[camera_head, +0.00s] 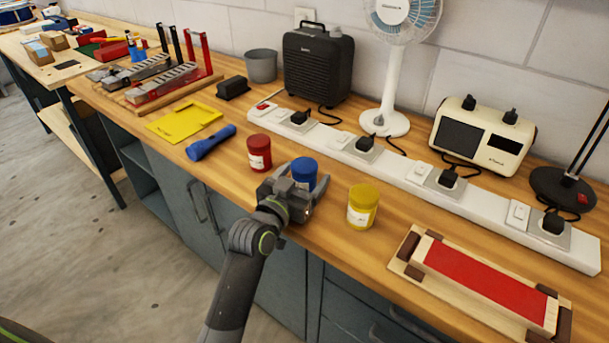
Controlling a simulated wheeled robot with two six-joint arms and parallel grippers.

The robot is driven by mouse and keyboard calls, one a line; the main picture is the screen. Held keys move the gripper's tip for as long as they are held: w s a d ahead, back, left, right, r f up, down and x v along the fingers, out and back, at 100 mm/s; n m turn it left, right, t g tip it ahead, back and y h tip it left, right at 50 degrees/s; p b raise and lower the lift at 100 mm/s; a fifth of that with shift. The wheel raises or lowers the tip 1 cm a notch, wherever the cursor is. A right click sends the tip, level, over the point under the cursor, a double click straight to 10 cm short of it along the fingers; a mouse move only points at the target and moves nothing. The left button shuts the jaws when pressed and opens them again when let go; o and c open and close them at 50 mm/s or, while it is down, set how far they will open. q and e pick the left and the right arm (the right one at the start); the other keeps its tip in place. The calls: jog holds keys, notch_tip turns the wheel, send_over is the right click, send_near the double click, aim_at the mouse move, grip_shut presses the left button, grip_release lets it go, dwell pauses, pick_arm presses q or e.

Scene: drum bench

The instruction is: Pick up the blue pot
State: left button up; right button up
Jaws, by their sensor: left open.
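The blue pot (304,171) stands upright on the wooden bench between a red pot (259,153) and a yellow pot (362,206). My left gripper (299,191) is at the blue pot, on its near side. Its jaws are open, with the pot at or between the fingers; the gripper hides the pot's lower part. I cannot tell whether the fingers touch it. My right gripper is not in view.
A long white power strip (400,172) with several black plugs runs behind the pots. A blue flashlight (211,142) lies to the left. A wooden block with a red top (484,282) lies to the right. Bare bench separates them.

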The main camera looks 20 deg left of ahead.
pick_arm(q)
jog(key=shift+w, duration=0.15)
jog(key=c, duration=1.1)
jog(key=shift+r, duration=0.15)
